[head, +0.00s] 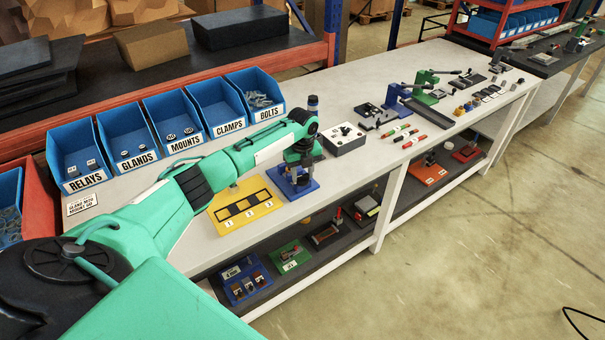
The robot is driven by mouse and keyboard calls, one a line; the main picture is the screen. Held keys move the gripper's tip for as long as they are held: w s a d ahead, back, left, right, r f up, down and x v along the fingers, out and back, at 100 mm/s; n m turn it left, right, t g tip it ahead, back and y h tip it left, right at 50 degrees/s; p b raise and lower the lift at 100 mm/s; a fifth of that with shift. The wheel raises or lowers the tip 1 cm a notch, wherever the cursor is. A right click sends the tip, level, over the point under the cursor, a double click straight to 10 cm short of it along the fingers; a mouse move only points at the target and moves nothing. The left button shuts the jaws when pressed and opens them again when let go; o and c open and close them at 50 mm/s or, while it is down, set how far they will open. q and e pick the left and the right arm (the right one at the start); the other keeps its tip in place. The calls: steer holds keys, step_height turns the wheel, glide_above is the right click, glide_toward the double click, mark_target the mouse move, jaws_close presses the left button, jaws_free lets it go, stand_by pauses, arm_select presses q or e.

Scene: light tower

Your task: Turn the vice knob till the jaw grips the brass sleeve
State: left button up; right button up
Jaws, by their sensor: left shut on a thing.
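My left arm reaches in from the lower left across the bench. Its gripper (296,172) points down over a small blue-based fixture (305,190), which I take to be the vice, at the bench's front edge. The gripper is shut on a part at the top of this fixture, apparently the knob; the fingers and wrist hide most of it. The jaw and the brass sleeve cannot be made out behind the gripper. My right gripper is not in view.
A yellow plate (262,207) with numbered black slots lies left of the fixture. Labelled blue bins (215,110) line the back. Blue and green hand presses (393,100) stand farther right. A lower shelf holds more fixtures.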

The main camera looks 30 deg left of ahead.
mark_target(303, 176)
arm_select(q)
steer(key=m+b, duration=0.1)
steer(key=m, duration=0.4)
steer(key=shift+m, duration=0.3)
steer(key=shift+r+m+b, duration=0.1)
steer(key=shift+m+b, duration=0.3)
steer(key=shift+m, duration=1.7)
steer(key=o, duration=1)
step_height(303, 176, up, 14)
steer(key=b, duration=0.2)
steer(key=shift+b, duration=0.4)
